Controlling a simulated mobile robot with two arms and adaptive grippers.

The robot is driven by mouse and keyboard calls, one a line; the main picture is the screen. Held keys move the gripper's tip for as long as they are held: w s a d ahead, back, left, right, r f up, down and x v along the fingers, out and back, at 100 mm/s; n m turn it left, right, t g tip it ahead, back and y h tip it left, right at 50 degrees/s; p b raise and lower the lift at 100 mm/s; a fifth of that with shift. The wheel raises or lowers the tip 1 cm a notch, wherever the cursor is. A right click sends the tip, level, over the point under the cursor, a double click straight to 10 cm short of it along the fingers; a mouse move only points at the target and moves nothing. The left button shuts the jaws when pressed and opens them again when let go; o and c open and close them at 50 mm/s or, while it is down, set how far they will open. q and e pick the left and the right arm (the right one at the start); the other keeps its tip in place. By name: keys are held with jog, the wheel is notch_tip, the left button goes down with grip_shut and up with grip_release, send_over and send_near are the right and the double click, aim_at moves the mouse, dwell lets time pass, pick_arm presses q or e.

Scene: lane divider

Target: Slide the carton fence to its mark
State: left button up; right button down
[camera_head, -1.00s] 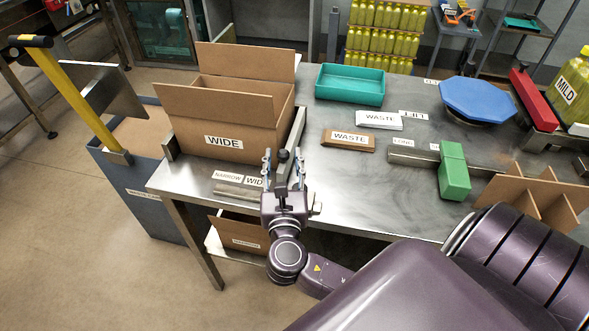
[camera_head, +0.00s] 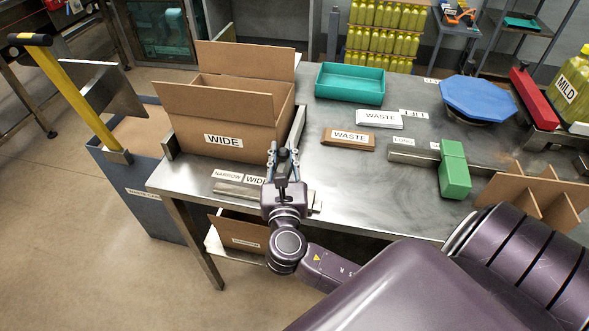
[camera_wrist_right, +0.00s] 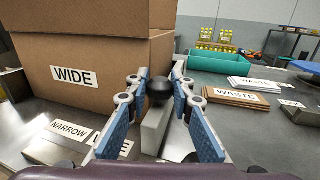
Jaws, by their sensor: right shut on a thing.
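The carton fence (camera_head: 299,128) is a grey metal bar along the right side of the open cardboard carton (camera_head: 222,120), which is labelled WIDE. Its near end carries a black knob (camera_wrist_right: 158,92), seen in the right wrist view. My right gripper (camera_head: 283,154) is at this near end, with its fingers closed in on both sides of the knob; the fingers hide most of the knob in the head view. The marks NARROW (camera_head: 227,174) and WIDE (camera_head: 256,181) lie on the table's front edge, left of the gripper; the gripper partly covers the WIDE mark. My left gripper is not in view.
A metal stop (camera_head: 169,142) stands at the carton's left side. Right of the fence are a brown WASTE piece (camera_head: 348,145), a white WASTE piece (camera_head: 379,125), a teal tray (camera_head: 350,94) and a green block (camera_head: 454,178). The table's middle (camera_head: 345,190) is clear.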

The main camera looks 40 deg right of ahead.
jog(key=shift+a, duration=0.1)
jog(key=shift+w+a, duration=0.5)
jog(key=shift+w, duration=0.15)
jog(key=c, duration=1.6)
grip_release()
jog(key=shift+s+a, duration=0.1)
jog(key=v, duration=1.1)
jog(key=shift+s+a, duration=0.2)
jog(key=shift+s, duration=0.15)
